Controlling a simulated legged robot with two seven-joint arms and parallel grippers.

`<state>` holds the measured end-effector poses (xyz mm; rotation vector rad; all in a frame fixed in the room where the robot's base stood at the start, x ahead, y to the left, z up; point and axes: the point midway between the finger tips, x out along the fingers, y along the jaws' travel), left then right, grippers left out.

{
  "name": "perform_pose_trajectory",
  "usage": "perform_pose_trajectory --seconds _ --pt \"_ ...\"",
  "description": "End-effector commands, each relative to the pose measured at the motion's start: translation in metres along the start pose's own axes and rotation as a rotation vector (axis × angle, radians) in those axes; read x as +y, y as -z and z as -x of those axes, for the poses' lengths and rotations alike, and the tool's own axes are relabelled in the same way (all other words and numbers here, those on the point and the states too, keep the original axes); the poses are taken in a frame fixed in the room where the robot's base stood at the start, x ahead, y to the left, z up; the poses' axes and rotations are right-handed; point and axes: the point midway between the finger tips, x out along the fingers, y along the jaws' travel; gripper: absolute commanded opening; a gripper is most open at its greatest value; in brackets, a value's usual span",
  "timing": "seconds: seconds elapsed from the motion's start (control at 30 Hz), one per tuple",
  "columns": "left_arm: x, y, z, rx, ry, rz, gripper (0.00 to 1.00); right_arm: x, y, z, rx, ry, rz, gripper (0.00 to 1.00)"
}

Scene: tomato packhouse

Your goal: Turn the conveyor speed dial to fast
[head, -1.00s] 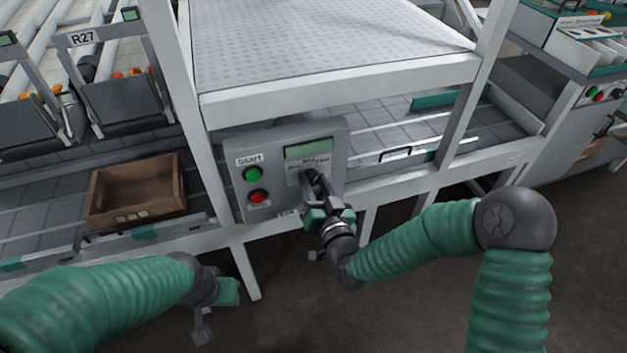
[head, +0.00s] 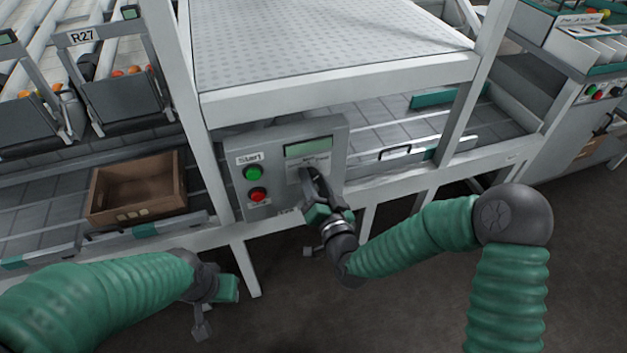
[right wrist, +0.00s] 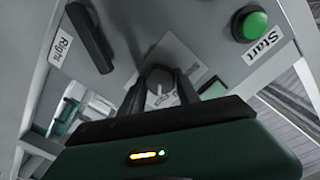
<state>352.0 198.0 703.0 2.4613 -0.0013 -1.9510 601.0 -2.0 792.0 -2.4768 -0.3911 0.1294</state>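The control panel (head: 335,150) carries a small display, a green Start button (head: 253,173), a red button (head: 258,195) and the dial. The dial is a dark round knob (right wrist: 158,78), seen in the right wrist view over a pale label; in the head view my fingers mostly hide it. My right gripper (head: 308,178) is at the panel, its fingers on either side of the knob with a narrow gap showing. Contact is unclear, and the dial's setting is not readable. My left gripper (head: 215,287) is low at left, away from the panel; its fingers are unclear.
A dark lever (right wrist: 90,38) beside a "Right" label sits near the dial. A brown wooden crate (head: 95,197) stands on the belt left of the panel. A white frame post (head: 200,120) rises beside the panel, and a perforated deck (head: 320,45) lies above.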

Motion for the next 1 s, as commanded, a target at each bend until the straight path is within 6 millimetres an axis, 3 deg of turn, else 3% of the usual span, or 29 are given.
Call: perform_pose_trajectory --seconds 0.17,0.53,0.67,0.83,0.9,1.0 --pt "0.0 0.0 0.0 0.0 0.0 0.0 0.36 0.001 0.0 0.0 0.001 -0.001 0.001 0.59" --pt "0.0 0.001 0.002 0.0 0.0 0.0 0.36 -0.001 0.001 0.008 -0.001 0.0 0.002 0.59" --pt "0.0 0.002 0.007 0.0 0.0 0.0 0.36 -0.001 0.001 0.035 -0.004 0.0 0.002 0.59" --pt "0.0 0.003 0.012 0.0 0.0 0.0 0.36 -0.001 0.0 0.086 -0.005 -0.001 0.002 0.59" --pt "0.0 0.009 0.041 -0.001 0.0 0.0 0.36 -0.006 0.008 0.104 -0.011 -0.006 -0.003 0.59" --pt "0.0 0.016 0.066 0.001 0.0 0.0 0.36 -0.006 0.009 0.121 -0.008 -0.006 -0.002 0.59"
